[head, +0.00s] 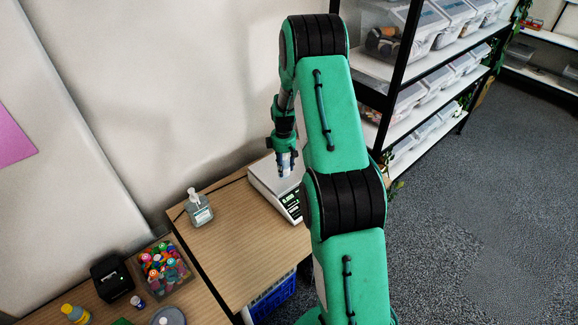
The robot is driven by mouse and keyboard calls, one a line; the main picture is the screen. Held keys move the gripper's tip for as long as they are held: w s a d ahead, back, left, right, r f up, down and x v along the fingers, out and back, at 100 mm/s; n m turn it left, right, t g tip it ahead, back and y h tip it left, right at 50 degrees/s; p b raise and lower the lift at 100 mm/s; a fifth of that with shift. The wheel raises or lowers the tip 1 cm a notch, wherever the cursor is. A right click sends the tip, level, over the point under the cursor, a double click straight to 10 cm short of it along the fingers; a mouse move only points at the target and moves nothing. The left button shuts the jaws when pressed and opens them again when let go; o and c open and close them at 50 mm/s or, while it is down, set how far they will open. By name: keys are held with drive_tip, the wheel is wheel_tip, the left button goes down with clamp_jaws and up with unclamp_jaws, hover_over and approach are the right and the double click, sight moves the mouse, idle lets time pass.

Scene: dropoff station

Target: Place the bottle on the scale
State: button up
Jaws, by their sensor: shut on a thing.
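My gripper (286,168) points down over the white scale (264,180) on the wooden table. It is shut on a small pale bottle with some blue (286,158), which is partly hidden by the fingers. The bottle looks upright, close above or touching the scale's plate; I cannot tell which from this view. The scale has a dark display on its front. Its right side is hidden behind my arm.
A clear pump bottle (198,207) stands left of the scale. A bin of colourful items (165,269), a black device (112,277), a small bottle (137,301) and a yellow bottle (76,314) are lower left. A shelf with clear boxes (418,30) stands behind right.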

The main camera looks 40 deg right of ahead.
drive_tip(key=w+d, duration=0.2)
drive_tip(key=w, duration=0.2)
drive_tip(key=w+d+f, duration=0.1)
drive_tip(key=w+d, duration=0.2)
drive_tip(key=w, duration=0.2)
drive_tip(key=w+d, duration=0.2)
drive_tip(key=w, duration=0.3)
drive_tip(key=shift+d+f, duration=0.2)
drive_tip(key=shift+d, duration=0.15)
drive_tip(key=shift+f, duration=0.1)
idle(0.3)
drive_tip(key=shift+f, duration=1.65)
drive_tip(key=shift+f, duration=0.15)
drive_tip(key=o, duration=0.8)
drive_tip(key=shift+o, duration=0.2)
drive_tip(key=shift+r, duration=0.2)
